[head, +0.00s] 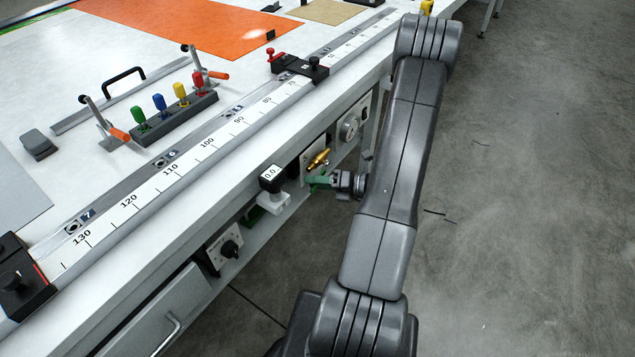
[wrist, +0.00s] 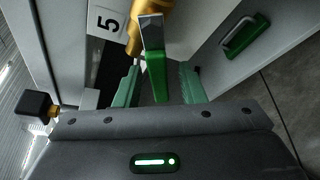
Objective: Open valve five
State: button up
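Valve five shows in the wrist view as a brass body (wrist: 136,34) with a metal lever in a green sleeve (wrist: 155,72), beside a white plate marked 5 (wrist: 107,22). In the head view its brass part (head: 318,159) sits on a panel on the table's front side. My gripper (wrist: 160,88) has its two green fingers on either side of the lever sleeve. Gaps show between sleeve and fingers, so it is open around the lever. In the head view my gripper (head: 322,181) is just below the brass part, and the lever is hard to tell from the fingers.
A gauge (head: 350,128) is right of the valve, and a white readout block (head: 271,180) left of it. A knob box (head: 224,247) is further left. Another green handle (wrist: 245,36) is at the upper right in the wrist view. The floor (head: 520,200) at right is clear.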

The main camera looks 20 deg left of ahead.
jog(key=d+r, duration=0.2)
jog(key=d, duration=1.1)
jog(key=shift+d+r, duration=0.3)
